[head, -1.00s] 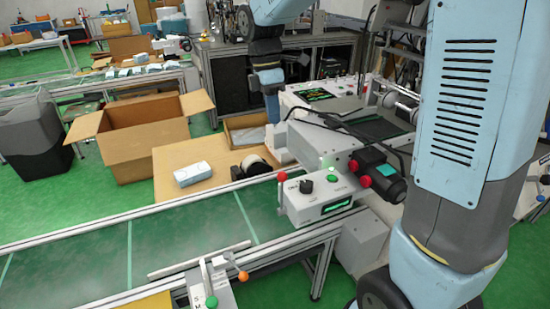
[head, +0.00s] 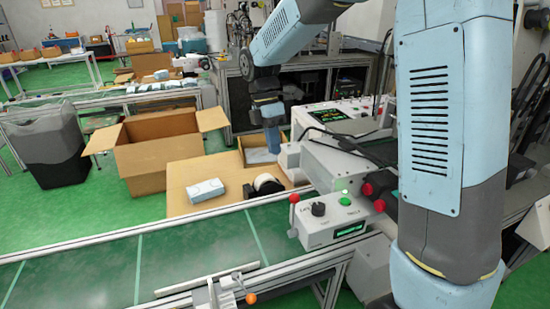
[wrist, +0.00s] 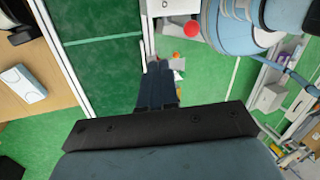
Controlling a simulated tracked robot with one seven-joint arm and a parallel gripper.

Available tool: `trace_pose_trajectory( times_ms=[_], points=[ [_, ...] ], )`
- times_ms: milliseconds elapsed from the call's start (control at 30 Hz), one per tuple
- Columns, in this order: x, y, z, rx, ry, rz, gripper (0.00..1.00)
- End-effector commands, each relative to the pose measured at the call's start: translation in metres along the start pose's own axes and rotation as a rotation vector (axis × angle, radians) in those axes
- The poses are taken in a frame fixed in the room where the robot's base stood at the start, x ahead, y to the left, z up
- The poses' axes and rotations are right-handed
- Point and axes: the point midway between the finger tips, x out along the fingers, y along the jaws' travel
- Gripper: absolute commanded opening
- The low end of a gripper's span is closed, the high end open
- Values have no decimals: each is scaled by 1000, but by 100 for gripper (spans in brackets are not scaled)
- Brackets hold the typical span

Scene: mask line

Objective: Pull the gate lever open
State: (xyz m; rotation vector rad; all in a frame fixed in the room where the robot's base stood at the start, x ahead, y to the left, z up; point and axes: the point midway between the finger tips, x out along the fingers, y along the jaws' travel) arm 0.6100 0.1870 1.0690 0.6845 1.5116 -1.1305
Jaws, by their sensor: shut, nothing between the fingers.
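A slim white bar (head: 207,283) lies at the near edge of the green conveyor, with upright fittings beside it. One fitting carries a lever with an orange knob (head: 251,298), cut close by the lower frame edge. Another lever with a red ball (head: 294,198) stands at the left of the control box (head: 335,222). I cannot tell for certain which is the gate lever. My gripper (head: 272,148) hangs beyond the conveyor, apart from these levers. In the wrist view, its dark fingers (wrist: 158,66) are together and empty. A red ball (wrist: 192,28) shows right of the fingertips.
The conveyor belt (head: 190,252) runs across the front. Behind it, an open cardboard box (head: 157,172) stands beside a wooden table with a small blue-white pack (head: 206,190) and a tape roll (head: 266,184). A machine stands at right, partly hidden by my arm.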

Motion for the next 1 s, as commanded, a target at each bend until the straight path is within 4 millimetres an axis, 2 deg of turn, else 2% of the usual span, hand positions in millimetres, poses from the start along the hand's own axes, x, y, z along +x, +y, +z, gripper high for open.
trace_pose_trajectory(
  times_ms=[500, 733, 1000],
  points=[
    [89, -1, 0, 0, 0, -4, 0],
    [101, -27, 2, 2, 0, -1, 0],
    [106, -36, 2, 1, 0, 0, 0]
  ],
)
